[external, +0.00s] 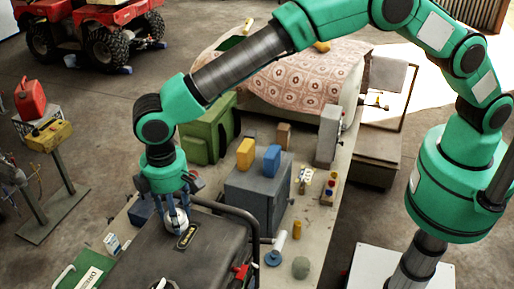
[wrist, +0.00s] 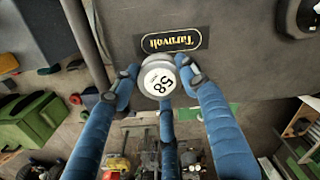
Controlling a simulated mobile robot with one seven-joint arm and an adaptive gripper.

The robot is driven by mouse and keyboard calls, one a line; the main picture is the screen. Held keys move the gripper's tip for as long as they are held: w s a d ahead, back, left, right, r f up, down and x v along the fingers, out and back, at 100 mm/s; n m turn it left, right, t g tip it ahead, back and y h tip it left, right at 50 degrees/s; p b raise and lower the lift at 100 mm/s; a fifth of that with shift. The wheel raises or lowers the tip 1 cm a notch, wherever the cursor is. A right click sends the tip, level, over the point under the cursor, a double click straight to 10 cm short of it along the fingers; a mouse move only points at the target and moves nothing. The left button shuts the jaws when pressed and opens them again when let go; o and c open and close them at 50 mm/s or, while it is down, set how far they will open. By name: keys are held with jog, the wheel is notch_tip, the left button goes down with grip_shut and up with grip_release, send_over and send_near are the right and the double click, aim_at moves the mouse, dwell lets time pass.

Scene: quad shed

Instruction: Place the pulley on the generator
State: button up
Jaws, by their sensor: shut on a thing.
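The pulley (external: 177,222) is a small silvery-grey round part. In the wrist view the pulley (wrist: 159,79) shows a pale face marked 58. My gripper (external: 174,208) points down with its blue fingers closed around the pulley. In the wrist view the fingertips of my gripper (wrist: 158,84) press on its sides. The generator (external: 150,257) is a large dark grey box with a black handle bar and a yellow-lettered label; its top (wrist: 240,60) fills the upper wrist view. The pulley is over the generator's top near the label; I cannot tell whether it touches.
A grey box (external: 257,195) with a yellow block (external: 246,154) and a blue block (external: 271,160) stands behind the handle bar. A green case (external: 208,130) stands farther back. Small parts lie on the bench to the right. A green sign (external: 85,279) is at front left.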

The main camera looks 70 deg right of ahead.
jog(key=shift+f, duration=0.2)
jog(key=o, duration=1.3)
jog(key=shift+r, duration=0.1)
notch_tip(320, 180, up, 12)
jog(key=shift+r+b, duration=0.1)
jog(key=shift+b, duration=0.85)
